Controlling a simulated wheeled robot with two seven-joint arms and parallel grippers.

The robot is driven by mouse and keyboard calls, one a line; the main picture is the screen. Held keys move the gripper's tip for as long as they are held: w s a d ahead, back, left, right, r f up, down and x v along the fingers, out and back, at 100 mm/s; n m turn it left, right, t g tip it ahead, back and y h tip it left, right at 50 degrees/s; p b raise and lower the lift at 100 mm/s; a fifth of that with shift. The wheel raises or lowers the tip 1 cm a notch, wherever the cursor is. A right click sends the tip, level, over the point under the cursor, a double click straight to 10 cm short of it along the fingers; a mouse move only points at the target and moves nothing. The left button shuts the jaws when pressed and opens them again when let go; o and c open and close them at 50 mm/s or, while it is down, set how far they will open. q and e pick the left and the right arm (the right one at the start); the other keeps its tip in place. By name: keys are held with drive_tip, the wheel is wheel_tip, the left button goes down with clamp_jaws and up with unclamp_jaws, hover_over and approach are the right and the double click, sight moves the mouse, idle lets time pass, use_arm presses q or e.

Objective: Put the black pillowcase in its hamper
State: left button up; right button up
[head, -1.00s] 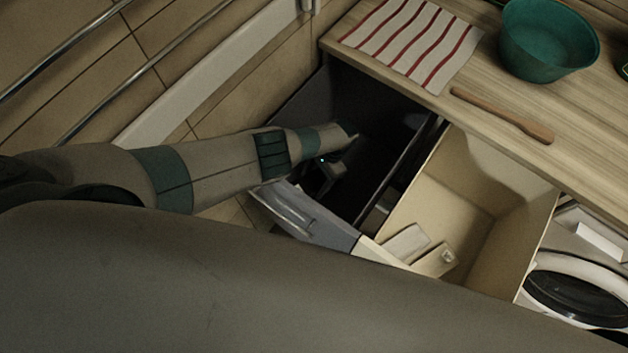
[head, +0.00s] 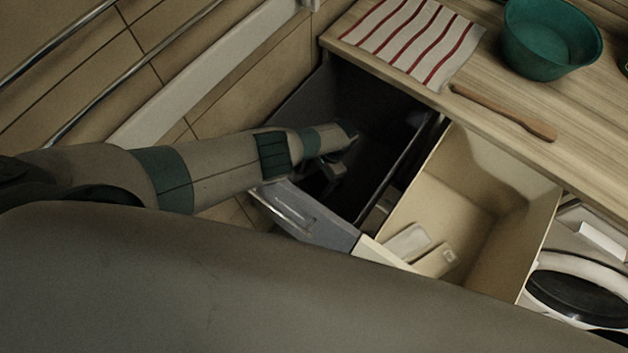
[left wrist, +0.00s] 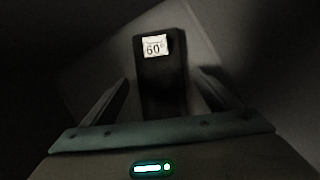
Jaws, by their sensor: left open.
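My left gripper (head: 335,168) is down inside the dark hamper (head: 305,103), the left one of two pull-out bins. It also shows in the left wrist view (left wrist: 166,88), open, with its fingers apart. Between and beyond the fingers is a black oblong piece (left wrist: 162,82) with a white label reading 60°. It may be the black pillowcase; the dim light does not let me be sure. It lies over a grey surface, and I cannot tell whether the fingers touch it. My right gripper is not in view.
A beige bin (head: 520,215) with pale flat items in it stands right of the dark hamper. The counter above holds a striped cloth (head: 412,42), a green basin (head: 551,45) and a wooden stick (head: 503,112). A washer (head: 578,290) is at the lower right.

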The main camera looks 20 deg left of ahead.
use_arm(q)
drive_tip(key=shift+r, duration=0.1)
drive_tip(key=shift+r+p, duration=0.55)
drive_tip(key=shift+p, duration=0.05)
drive_tip(key=p+v, duration=0.6)
drive_tip(key=v, duration=0.5)
drive_tip(key=shift+w+r, duration=0.2)
drive_tip(key=shift+r, duration=0.15)
drive_tip(key=shift+d, duration=0.15)
